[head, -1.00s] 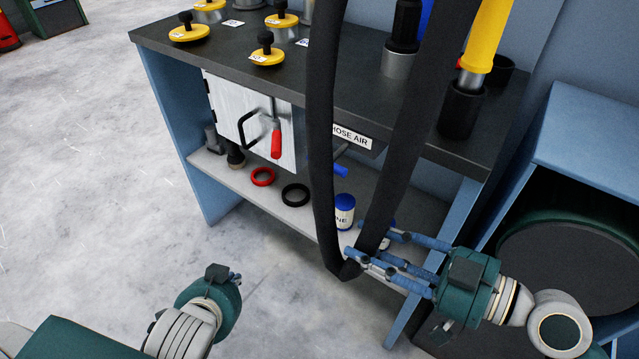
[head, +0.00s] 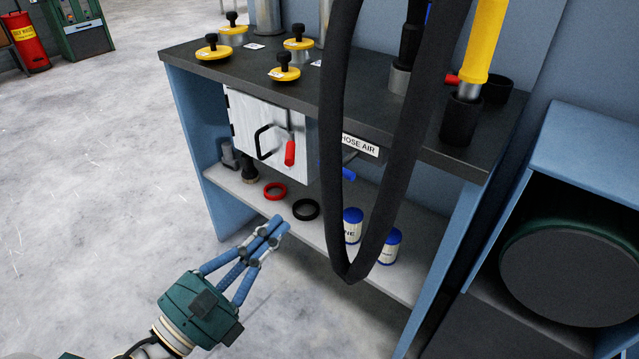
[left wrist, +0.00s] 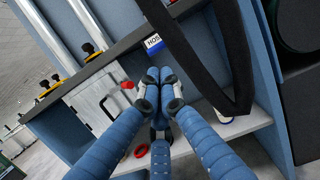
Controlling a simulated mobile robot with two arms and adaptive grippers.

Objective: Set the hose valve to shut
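The hose valve shows as a blue lever (head: 345,174) in the head view, under the edge of the bench beside the HOSE AIR label (head: 359,144). The hanging black hose (head: 408,150) hides part of it. The label shows partly in the left wrist view (left wrist: 154,42), above my fingertips. My left gripper (head: 270,229) has its blue fingers drawn together with nothing seen between them. It is in front of the lower shelf, below and left of the lever and apart from it. Its fingertips also show in the left wrist view (left wrist: 158,76). My right gripper is out of view.
A white cabinet door (head: 262,138) with a red-handled latch (head: 290,153) is left of the valve. The lower shelf (head: 230,185) holds a red ring (head: 275,191), a black ring (head: 305,209) and blue-lidded jars (head: 389,247). The hose loop hangs in front of the shelf.

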